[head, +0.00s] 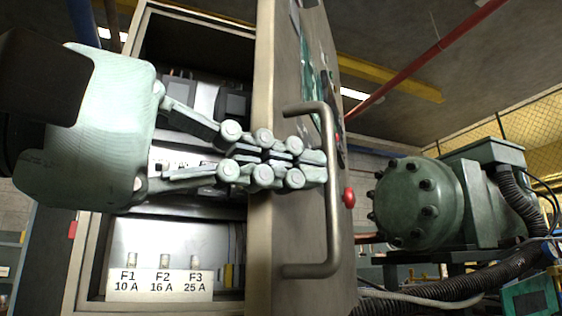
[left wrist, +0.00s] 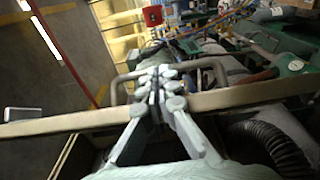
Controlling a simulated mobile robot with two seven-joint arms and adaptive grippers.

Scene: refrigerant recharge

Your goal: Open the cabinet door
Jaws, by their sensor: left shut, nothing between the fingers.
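The cabinet door (head: 262,237) stands open, swung out to the right and seen nearly along its edge. Its bar handle (head: 333,222) is on the door's outer face. My left gripper (head: 312,168) is shut and empty, its fingers crossing in front of the door's edge with the tips overlapping the handle in the picture. In the left wrist view the shut fingers (left wrist: 158,75) reach over the door edge (left wrist: 60,124), with the handle (left wrist: 208,64) beyond it. Whether they touch the door or handle I cannot tell. My right gripper is in neither view.
The open cabinet (head: 80,262) shows its inside, with a fuse label (head: 158,283) low down. A green compressor (head: 418,203) and a black corrugated hose (head: 450,294) are to the right.

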